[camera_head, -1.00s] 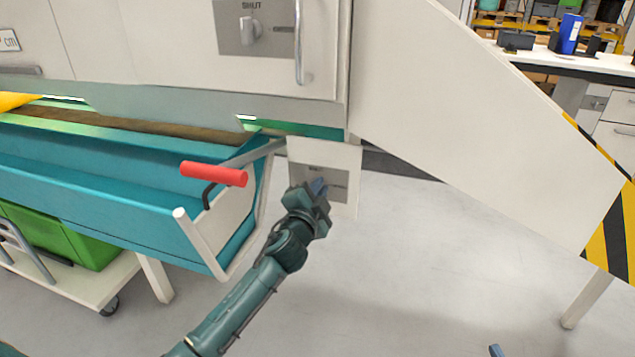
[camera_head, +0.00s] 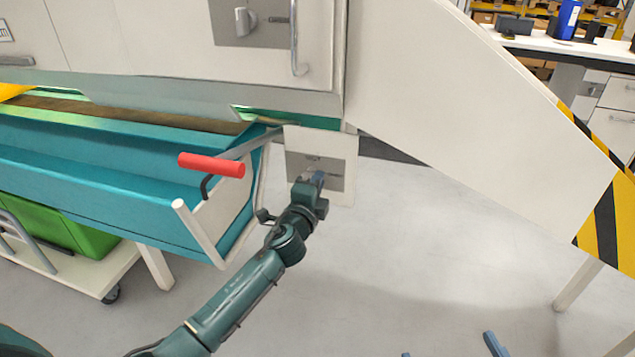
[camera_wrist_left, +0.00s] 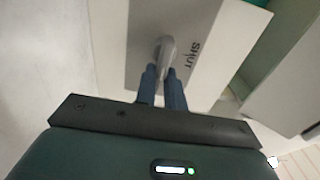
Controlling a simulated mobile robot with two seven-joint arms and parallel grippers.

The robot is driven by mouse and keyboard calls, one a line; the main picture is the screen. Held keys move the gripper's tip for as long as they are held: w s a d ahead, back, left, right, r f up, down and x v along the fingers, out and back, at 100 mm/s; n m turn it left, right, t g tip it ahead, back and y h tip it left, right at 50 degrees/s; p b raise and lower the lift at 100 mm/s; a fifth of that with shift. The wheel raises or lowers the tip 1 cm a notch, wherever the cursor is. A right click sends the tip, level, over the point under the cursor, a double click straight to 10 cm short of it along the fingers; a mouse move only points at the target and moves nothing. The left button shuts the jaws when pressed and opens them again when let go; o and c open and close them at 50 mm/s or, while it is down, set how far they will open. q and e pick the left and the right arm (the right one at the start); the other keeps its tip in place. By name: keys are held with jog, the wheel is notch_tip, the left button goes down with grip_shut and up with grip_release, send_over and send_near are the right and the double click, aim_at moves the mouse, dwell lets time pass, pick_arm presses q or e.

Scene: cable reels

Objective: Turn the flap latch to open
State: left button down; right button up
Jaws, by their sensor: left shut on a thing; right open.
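The flap latch (camera_wrist_left: 167,47) is a light grey knob on a grey plate marked SHUT in the left wrist view. The plate (camera_head: 318,168) sits on a small white flap panel (camera_head: 345,150) hanging below the cabinet's lower edge. My left gripper (camera_head: 318,180) is at the plate and hides much of the latch in the head view. Its two blue fingers (camera_wrist_left: 163,80) are closed on the latch from either side. My right gripper (camera_head: 449,350) shows only as blue fingertips, wide apart and empty, at the bottom edge.
A teal trough (camera_head: 130,185) with a red-handled crank (camera_head: 212,165) stands close left of my left arm. A second knob (camera_head: 243,20) and a bar handle (camera_head: 297,40) are on the cabinet above. A white slanted panel (camera_head: 450,90) fills the right. The floor below is clear.

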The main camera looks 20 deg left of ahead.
pick_arm(q)
jog(key=shift+a+f, duration=0.15)
jog(key=shift+a, duration=0.35)
jog(key=c, duration=1.6)
grip_release()
jog(key=shift+o, duration=0.6)
jog(key=shift+d, duration=0.15)
jog(key=s+p, duration=0.2)
jog(key=s, duration=1.1)
jog(key=shift+a, duration=0.25)
pick_arm(e)
jog(key=shift+s+d+f+m+g+h, duration=0.15)
jog(key=shift+d+m+g+h, duration=0.2)
jog(key=shift+g, duration=0.35)
jog(key=shift+a, duration=0.1)
